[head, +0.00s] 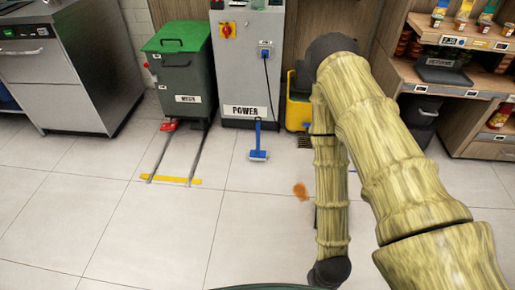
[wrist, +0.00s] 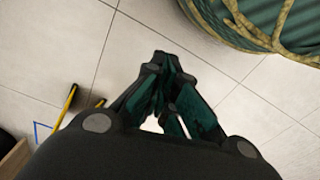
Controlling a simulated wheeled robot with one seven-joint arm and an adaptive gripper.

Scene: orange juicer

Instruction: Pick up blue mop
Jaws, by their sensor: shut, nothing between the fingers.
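The blue mop (head: 258,148) stands upright on the tiled floor, in front of the grey machine labelled POWER. It has a thin blue handle and a wider blue-and-white head at the floor. My gripper (wrist: 165,62) is shut, with its dark green fingers together and nothing between them, above bare floor tiles. In the head view my arm is to the right of the mop, well apart from it, and the fingers cannot be made out. I cannot identify the mop in the wrist view.
A green bin (head: 181,65) stands left of the grey POWER machine (head: 246,60). A yellow bucket (head: 297,112) is partly hidden behind my arm. An orange-brown stain (head: 300,191) marks the floor. Shelves (head: 463,85) stand at right, a steel appliance (head: 75,80) at left. Front floor is clear.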

